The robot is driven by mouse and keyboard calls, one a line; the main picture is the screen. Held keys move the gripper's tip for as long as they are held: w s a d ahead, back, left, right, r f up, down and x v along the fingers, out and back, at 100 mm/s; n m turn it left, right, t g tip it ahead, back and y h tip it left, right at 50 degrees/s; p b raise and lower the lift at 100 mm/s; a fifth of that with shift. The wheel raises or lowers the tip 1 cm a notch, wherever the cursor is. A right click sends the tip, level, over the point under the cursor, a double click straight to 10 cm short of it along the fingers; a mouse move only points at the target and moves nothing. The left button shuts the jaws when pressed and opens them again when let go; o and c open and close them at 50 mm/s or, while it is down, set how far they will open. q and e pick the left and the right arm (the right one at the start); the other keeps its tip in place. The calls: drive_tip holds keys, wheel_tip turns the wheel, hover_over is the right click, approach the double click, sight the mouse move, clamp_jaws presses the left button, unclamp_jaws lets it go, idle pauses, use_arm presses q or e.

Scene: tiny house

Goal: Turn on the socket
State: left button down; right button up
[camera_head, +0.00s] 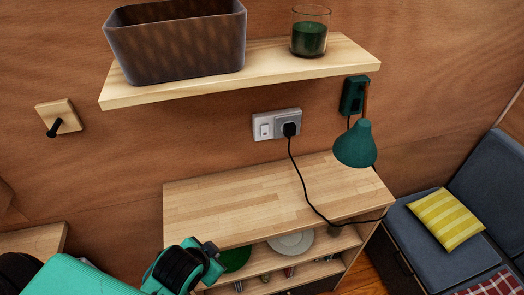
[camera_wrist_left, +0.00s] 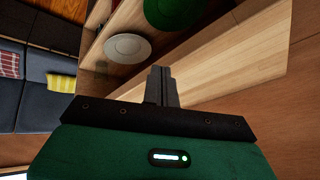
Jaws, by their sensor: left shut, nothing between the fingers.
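The wall socket (camera_head: 277,125) is a silver plate on the wooden wall below the shelf. Its left half has a small white switch (camera_head: 265,130). Its right half holds a black plug (camera_head: 290,129) with a black cord running down over the counter. My left gripper (camera_head: 212,247) is at the front left edge of the counter, well below and left of the socket. In the left wrist view its fingers (camera_wrist_left: 162,86) are together and empty. The socket is not in the left wrist view. My right gripper is not in view.
The wooden counter top (camera_head: 260,200) is bare apart from the cord. A shelf (camera_head: 270,68) with a dark basket (camera_head: 178,42) and a green candle glass (camera_head: 310,35) overhangs the socket. A green lamp (camera_head: 355,145) hangs to its right. Plates (camera_wrist_left: 128,47) stand below the counter top.

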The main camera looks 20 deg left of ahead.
use_arm(q)
drive_tip(key=w+d+r+m+t+h, duration=0.3)
drive_tip(key=w+r+m+t, duration=0.7)
drive_tip(key=w+r+m, duration=0.4)
drive_tip(key=w, duration=0.4)
drive_tip(key=shift+w+r+m, duration=0.2)
drive_tip(key=shift+r+m, duration=0.05)
drive_tip(key=shift+m, duration=0.05)
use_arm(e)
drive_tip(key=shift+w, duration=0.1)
use_arm(q)
drive_tip(key=shift+d, duration=0.1)
drive_tip(key=p, duration=0.4)
approach(268, 135)
drive_tip(key=w+d, duration=0.2)
drive_tip(key=d, duration=0.1)
drive_tip(key=w, duration=0.1)
drive_tip(key=w+a+p, duration=0.2)
drive_tip(key=shift+w+f, duration=0.4)
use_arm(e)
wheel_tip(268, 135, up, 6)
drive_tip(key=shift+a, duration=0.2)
